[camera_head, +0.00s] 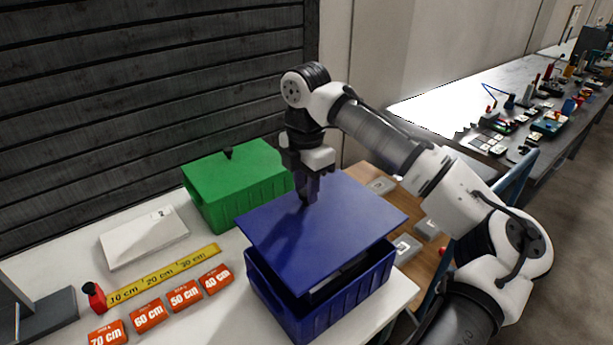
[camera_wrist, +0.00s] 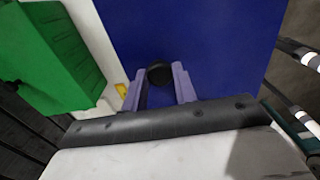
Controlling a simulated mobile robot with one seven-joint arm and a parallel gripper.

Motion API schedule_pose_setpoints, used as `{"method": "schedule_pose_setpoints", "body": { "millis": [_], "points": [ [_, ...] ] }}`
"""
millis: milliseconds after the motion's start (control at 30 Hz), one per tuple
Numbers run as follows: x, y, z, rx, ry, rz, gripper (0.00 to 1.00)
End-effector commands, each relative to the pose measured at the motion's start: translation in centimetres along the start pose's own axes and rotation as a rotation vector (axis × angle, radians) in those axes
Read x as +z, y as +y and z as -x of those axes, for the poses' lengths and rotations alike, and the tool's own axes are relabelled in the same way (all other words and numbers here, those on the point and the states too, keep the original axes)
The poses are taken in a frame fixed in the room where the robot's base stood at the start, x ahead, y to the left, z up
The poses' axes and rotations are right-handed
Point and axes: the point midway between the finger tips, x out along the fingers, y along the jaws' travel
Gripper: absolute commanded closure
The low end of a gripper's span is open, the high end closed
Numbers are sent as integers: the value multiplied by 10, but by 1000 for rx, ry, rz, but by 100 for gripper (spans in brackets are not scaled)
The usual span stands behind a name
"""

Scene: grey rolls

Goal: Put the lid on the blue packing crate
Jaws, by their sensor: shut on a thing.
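The blue packing crate (camera_head: 335,306) stands on the white table near its right front edge. The flat blue lid (camera_head: 325,222) is above it, slightly turned and tilted against the crate, with a dark gap showing at the front and right. In the wrist view the lid (camera_wrist: 220,45) fills much of the picture. My gripper (camera_head: 307,200) is over the lid, shut on its round black knob (camera_wrist: 159,73). In the head view the knob is hidden by the fingers. Whether the lid touches the crate's far rim cannot be seen.
A green crate (camera_head: 240,203) with its lid on stands behind, close to the left. A white box (camera_head: 144,237), a yellow ruler (camera_head: 165,275) and orange length blocks (camera_head: 184,297) lie to the left. Grey items (camera_head: 405,247) lie on the wooden surface at right.

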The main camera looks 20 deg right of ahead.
Motion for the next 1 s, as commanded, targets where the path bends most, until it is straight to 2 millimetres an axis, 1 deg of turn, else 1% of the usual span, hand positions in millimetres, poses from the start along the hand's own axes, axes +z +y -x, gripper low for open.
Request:
{"method": "schedule_pose_setpoints", "body": {
  "millis": [400, 500, 1000],
  "points": [
    [0, 1, 3, -5, 4, -2, 100],
    [0, 0, -12, -6, 1, -3, 100],
    [0, 0, -62, -5, 2, -3, 100]
  ]
}}
